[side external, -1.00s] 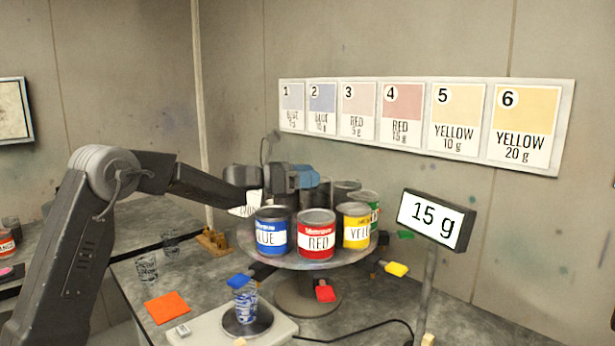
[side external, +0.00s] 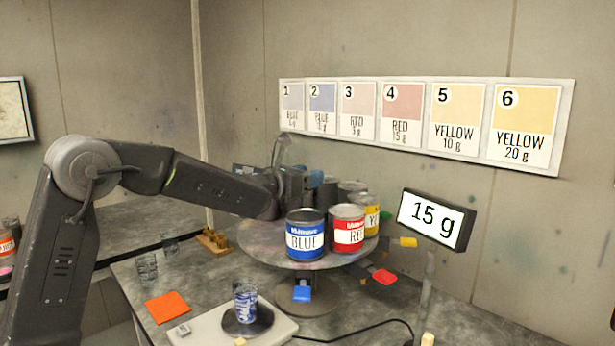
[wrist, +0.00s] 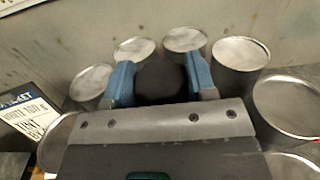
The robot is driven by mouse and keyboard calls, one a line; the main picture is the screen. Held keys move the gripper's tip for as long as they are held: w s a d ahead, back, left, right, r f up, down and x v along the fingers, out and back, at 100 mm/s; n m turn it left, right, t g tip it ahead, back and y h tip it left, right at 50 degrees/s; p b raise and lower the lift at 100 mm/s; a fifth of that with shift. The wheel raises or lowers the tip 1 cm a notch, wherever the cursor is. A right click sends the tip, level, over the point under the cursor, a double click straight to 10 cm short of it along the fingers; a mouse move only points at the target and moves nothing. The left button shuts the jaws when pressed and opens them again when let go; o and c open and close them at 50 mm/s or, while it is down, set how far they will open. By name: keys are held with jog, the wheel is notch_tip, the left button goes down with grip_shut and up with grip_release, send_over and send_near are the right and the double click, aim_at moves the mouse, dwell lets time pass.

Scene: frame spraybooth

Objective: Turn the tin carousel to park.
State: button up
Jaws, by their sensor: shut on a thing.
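The tin carousel (side external: 262,243) is a round grey turntable on a pedestal, carrying several tins near its rim. The blue tin (side external: 305,236) is at the front, with the red tin (side external: 347,230) and yellow tin (side external: 371,212) to its right. Coloured tabs stick out below, blue (side external: 302,293), red (side external: 384,277) and yellow (side external: 408,242). My gripper (side external: 300,182) is over the carousel's middle, behind the blue tin. In the wrist view its blue fingers are shut on a dark round knob (wrist: 162,78), ringed by tin lids. The knob is hidden in the side view.
A scale (side external: 210,325) at the front bears a patterned blue cup (side external: 246,300). A display (side external: 436,218) reading 15 g stands at the right. Clear cups (side external: 147,266) and an orange square (side external: 167,307) lie left. A wall chart (side external: 430,120) hangs behind.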

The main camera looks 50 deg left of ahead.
jog(key=shift+a+r, duration=0.1)
jog(key=shift+r, duration=0.05)
jog(key=o, duration=0.9)
jog(key=shift+c, duration=0.2)
jog(key=o, duration=0.4)
jog(key=s, duration=1.3)
jog(key=shift+s, duration=0.4)
jog(key=shift+c, duration=0.3)
